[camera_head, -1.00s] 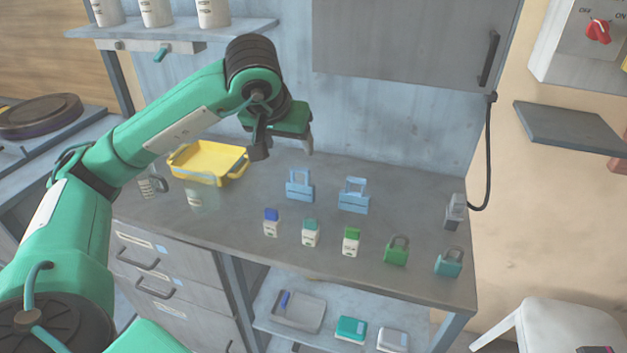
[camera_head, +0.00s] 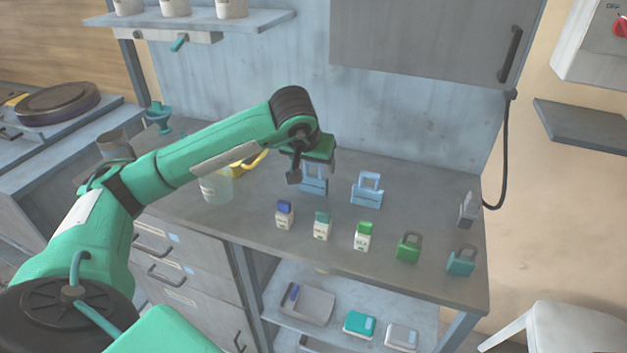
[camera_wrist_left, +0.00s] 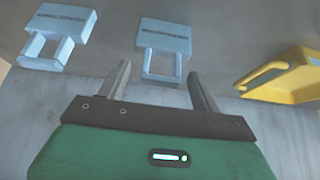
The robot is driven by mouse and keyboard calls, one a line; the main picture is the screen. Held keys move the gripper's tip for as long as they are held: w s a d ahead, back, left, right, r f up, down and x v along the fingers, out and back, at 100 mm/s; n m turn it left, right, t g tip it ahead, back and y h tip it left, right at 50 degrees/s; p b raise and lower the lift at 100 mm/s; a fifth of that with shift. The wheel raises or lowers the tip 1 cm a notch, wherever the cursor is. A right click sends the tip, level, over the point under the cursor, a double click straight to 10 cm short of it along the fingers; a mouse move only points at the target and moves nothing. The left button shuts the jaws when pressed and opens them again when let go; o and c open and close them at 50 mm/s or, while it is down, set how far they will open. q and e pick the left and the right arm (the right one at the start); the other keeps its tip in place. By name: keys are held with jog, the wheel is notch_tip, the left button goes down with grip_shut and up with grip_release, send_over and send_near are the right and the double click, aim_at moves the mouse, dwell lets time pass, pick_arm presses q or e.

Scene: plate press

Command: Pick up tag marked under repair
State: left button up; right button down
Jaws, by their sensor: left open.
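Two light blue tags with open loop handles stand on the grey bench. The left tag (camera_head: 314,186) is partly hidden behind my left gripper (camera_head: 312,168). The right tag (camera_head: 367,197) stands clear of it. In the left wrist view the same left tag (camera_wrist_left: 164,38) lies in the middle, its loop pointing between the spread fingers of my gripper (camera_wrist_left: 158,75). The right tag (camera_wrist_left: 62,20) is at the upper left there. Both carry dark print too small to read, so I cannot tell which says under repair. My left gripper is open and empty. My right gripper is out of view.
Several small bottles (camera_head: 322,228) stand in front of the tags, with a green padlock (camera_head: 409,248) and a teal padlock (camera_head: 461,262) to their right. A wall cabinet (camera_head: 420,40) hangs above.

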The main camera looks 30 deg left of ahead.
pick_arm(q)
jog(key=shift+w+f, duration=0.1)
jog(key=shift+f, duration=0.15)
jog(key=c, duration=1.3)
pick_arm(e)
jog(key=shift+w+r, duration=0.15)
pick_arm(q)
jog(key=shift+r, duration=0.2)
